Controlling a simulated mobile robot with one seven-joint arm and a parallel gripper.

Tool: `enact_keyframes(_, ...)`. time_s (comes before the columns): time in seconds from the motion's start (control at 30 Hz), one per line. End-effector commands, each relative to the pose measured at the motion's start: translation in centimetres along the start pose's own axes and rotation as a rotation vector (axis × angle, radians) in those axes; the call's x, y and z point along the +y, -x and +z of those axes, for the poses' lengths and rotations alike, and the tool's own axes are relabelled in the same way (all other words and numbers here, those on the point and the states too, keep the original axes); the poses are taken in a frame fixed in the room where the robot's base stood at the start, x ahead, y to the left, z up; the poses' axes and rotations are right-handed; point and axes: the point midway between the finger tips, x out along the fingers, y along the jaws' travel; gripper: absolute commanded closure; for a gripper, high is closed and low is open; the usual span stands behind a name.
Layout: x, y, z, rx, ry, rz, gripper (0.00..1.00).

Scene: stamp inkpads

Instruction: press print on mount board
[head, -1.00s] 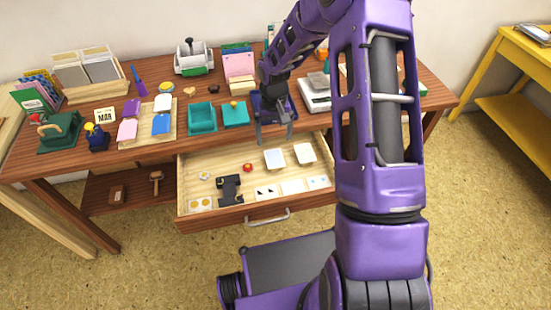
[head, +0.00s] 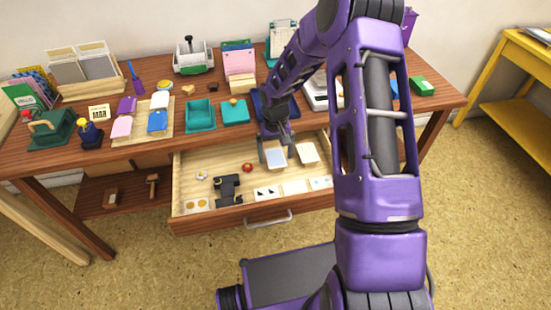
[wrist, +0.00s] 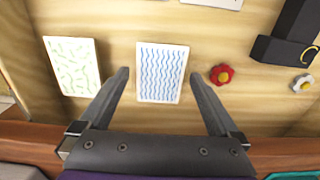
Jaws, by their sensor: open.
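My gripper (head: 278,152) is open and empty over the open drawer (head: 250,220), its fingers pointing down. In the wrist view the gripper (wrist: 160,75) straddles a white card with blue wavy lines (wrist: 162,73), one finger on each side, with no contact visible. In the head view this card (head: 276,158) lies in the drawer, partly behind a finger. A second pale card with green marks (wrist: 72,66) lies beside it; it also shows in the head view (head: 307,153). I cannot tell which piece is the mount board.
A red flower-shaped piece (head: 247,167), a white one (head: 201,174) and a black tool (head: 226,187) lie in the drawer. Small printed tiles (head: 266,192) line its front. A teal tray (head: 200,114) and a teal pad (head: 235,111) sit on the desk behind.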

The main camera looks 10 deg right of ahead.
Motion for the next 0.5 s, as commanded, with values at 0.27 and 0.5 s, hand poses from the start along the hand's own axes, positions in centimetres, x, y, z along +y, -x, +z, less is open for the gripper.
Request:
enact_keyframes(0.27,0.01,0.0,0.01,0.0,0.0,0.0,0.24)
enact_keyframes(0.5,0.01,0.0,0.02,0.0,0.0,0.0,0.46)
